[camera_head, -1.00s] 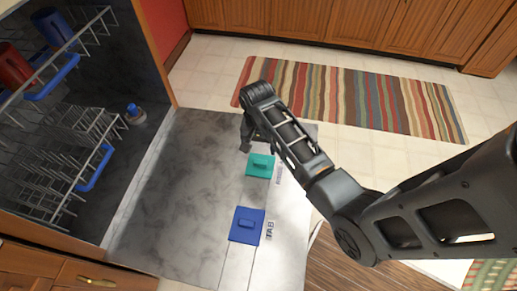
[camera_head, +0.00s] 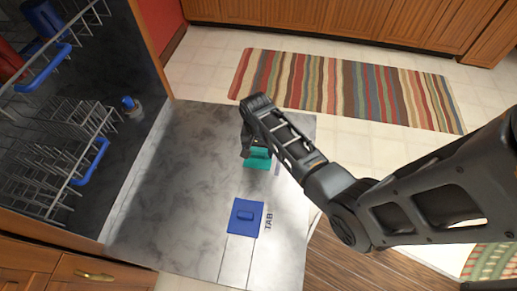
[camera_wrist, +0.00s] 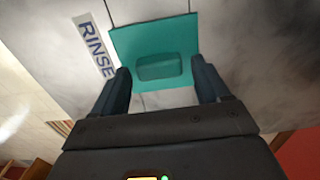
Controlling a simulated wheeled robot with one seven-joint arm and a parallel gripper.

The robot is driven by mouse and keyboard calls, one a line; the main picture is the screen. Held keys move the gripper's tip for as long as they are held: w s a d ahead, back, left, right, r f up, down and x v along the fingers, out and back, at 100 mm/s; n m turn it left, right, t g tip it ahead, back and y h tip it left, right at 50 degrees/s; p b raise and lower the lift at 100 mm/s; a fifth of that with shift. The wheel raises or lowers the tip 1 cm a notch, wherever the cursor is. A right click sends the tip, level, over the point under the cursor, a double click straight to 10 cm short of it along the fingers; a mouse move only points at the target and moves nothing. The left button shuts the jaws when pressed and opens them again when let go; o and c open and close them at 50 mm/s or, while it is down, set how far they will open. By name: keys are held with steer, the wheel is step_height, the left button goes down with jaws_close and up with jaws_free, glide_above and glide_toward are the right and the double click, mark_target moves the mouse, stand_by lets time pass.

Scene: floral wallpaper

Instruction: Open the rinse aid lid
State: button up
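The rinse aid lid is a teal square (camera_head: 257,162) with a small raised handle, set in the open dishwasher door. In the wrist view the teal lid (camera_wrist: 125,44) lies straight ahead, with its raised handle between my fingers and a "RINSE" label beside it. My gripper (camera_wrist: 162,85) is open, its two dark fingers apart on either side of the handle. I cannot tell whether they touch the lid. In the head view my gripper (camera_head: 246,150) is at the lid's upper left and partly covers it. The lid looks shut.
A blue lid (camera_head: 245,217) with a "TAB" label is nearer on the same door (camera_head: 180,190). The dishwasher racks (camera_head: 62,150), with blue handles and cups, stand at the left. A striped rug (camera_head: 345,90) lies on the floor beyond the door.

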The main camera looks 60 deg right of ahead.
jaws_close()
steer(key=d, duration=0.2)
steer(key=w+d, duration=0.1)
steer(key=d, duration=0.1)
steer(key=w+d+b, duration=0.1)
steer(key=d, duration=0.1)
steer(key=shift+w+d, duration=0.2)
stand_by(0.3)
steer(key=shift+o, duration=0.5)
jaws_free()
steer(key=shift+r, duration=0.1)
step_height(320, 180, up, 8)
steer(key=p, duration=0.1)
steer(key=shift+f, duration=0.2)
steer(key=shift+w, duration=0.1)
